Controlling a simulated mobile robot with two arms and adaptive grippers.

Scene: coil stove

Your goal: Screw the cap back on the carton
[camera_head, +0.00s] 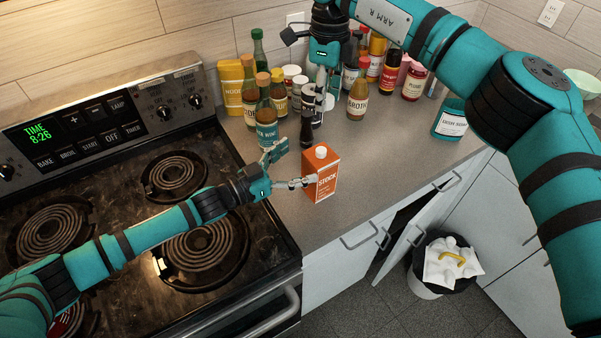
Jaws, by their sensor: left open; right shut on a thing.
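An orange-red carton (321,180) labelled STOCK stands upright on the counter, right of the stove. A round white piece (321,152) sits on its top; I cannot tell whether it is the bare spout or the cap. My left gripper (308,183) is open, low at the carton's left side; I cannot tell whether its fingers touch it. My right gripper (318,108) points down above and behind the carton, apart from it. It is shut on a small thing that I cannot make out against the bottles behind.
Several bottles and jars crowd the counter's back, including a yellow packet (231,88) and a brown broth bottle (358,102). The coil stove (130,225) is at left. Bare counter (385,170) lies right of the carton.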

